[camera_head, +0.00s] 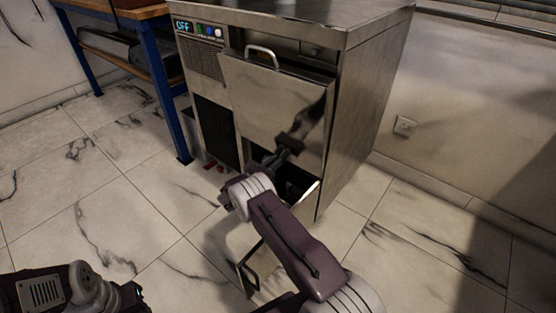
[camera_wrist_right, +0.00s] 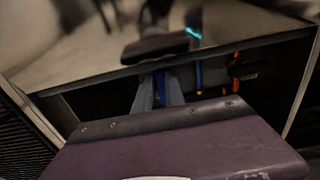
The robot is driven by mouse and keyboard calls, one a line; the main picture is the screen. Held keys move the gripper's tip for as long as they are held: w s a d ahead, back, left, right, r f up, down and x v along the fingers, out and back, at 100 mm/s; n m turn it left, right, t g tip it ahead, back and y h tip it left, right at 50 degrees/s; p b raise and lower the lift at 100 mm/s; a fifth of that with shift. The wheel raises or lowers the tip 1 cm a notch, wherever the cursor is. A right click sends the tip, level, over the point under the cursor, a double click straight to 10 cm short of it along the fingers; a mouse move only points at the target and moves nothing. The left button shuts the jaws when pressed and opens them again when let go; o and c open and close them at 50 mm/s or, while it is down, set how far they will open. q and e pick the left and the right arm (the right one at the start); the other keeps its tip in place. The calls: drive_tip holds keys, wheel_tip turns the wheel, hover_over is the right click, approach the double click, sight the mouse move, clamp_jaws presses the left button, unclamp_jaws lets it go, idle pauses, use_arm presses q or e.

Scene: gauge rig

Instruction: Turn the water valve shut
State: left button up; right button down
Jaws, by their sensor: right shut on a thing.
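My right arm reaches into the low front opening of a steel machine (camera_head: 365,110) in the head view. My right gripper (camera_head: 283,157) is at that opening, under the raised front panel. In the right wrist view its two grey fingers (camera_wrist_right: 158,92) are shut on a narrow blue part (camera_wrist_right: 159,84), which looks like the valve handle. Most of the valve is hidden by the fingers and shadow. My left gripper (camera_head: 136,293) is at the lower left, away from the machine; its jaws are too small to read.
A tilted front panel (camera_head: 265,100) with a handle hangs above the opening. The display (camera_head: 183,27) reads OFF. A blue pipe (camera_wrist_right: 198,78) and an orange-red one (camera_wrist_right: 236,72) stand right of the fingers. A blue-legged bench (camera_head: 165,85) stands left. The tiled floor at left is clear.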

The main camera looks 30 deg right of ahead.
drive_tip(key=shift+s+m, duration=0.1)
drive_tip(key=shift+m, duration=0.2)
drive_tip(key=m, duration=0.5)
drive_tip(key=f+m+p, duration=0.1)
drive_tip(key=m, duration=0.5)
drive_tip(key=s+m+p, duration=0.1)
drive_tip(key=m, duration=0.5)
drive_tip(key=shift+s+d+f, duration=0.1)
drive_tip(key=shift+d+f, duration=0.15)
drive_tip(key=shift+f, duration=0.05)
drive_tip(key=c, duration=1.4)
unclamp_jaws()
drive_tip(key=shift+p, duration=0.3)
